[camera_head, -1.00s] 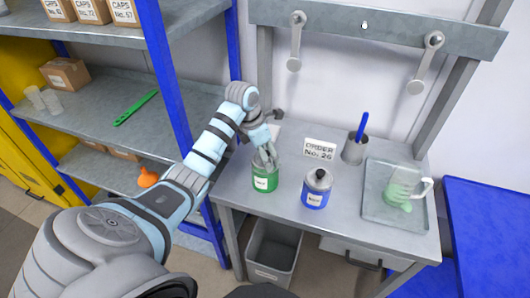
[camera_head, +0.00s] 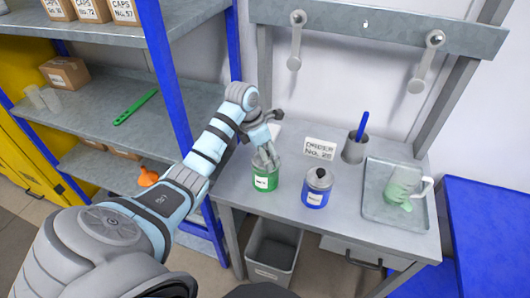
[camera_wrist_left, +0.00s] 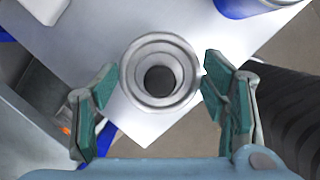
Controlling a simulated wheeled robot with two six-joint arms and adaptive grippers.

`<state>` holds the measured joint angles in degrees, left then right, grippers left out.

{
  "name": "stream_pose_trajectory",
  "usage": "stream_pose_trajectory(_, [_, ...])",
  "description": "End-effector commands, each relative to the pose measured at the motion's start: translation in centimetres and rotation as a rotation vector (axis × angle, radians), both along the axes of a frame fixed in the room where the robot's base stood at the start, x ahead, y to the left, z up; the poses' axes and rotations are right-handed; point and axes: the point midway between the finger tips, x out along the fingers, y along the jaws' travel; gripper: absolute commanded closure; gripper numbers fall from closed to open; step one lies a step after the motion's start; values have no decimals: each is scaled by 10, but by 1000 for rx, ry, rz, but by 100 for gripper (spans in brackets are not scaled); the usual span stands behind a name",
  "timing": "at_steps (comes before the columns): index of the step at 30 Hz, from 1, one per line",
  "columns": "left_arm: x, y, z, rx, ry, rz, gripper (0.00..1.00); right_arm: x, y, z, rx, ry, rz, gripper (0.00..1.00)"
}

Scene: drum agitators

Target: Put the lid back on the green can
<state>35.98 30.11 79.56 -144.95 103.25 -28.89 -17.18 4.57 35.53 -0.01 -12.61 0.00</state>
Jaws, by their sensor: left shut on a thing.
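The green can (camera_head: 265,182) stands upright at the left front of the grey workbench, with a white label. My left gripper (camera_head: 266,158) is right over its top, pointing down. In the left wrist view, a round metal lid (camera_wrist_left: 160,72) with a dark round centre sits between the two green-padded fingers of my left gripper (camera_wrist_left: 160,82), which is shut on it. The lid covers the can's mouth from that camera. I cannot tell whether it touches the can's rim. My right gripper is in neither view.
A blue can (camera_head: 316,192) with a grey lid and black knob stands right of the green can. Behind are an order sign (camera_head: 320,148) and a grey cup (camera_head: 353,150) with a blue handle. A bin (camera_head: 273,250) stands below.

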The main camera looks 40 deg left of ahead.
Motion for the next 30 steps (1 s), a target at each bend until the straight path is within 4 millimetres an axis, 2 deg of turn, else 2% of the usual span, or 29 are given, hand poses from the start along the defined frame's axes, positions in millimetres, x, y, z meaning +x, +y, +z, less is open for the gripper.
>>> stream_pose_trajectory(14, [0,0,0,0,0,0,52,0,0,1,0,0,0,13])
stream_pose_trajectory(15, [0,0,0,0,0,0,29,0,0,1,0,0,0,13])
stream_pose_trajectory(18, [0,0,0,0,0,0,13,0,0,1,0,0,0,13])
stream_pose_trajectory(19, [0,0,0,0,0,0,10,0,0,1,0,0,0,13])
stream_pose_trajectory(26, [0,0,0,0,0,0,10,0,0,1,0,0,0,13])
stream_pose_trajectory(28, [0,0,0,0,0,0,2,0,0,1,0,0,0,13])
stream_pose_trajectory(30, [0,0,0,0,0,0,0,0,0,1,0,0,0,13])
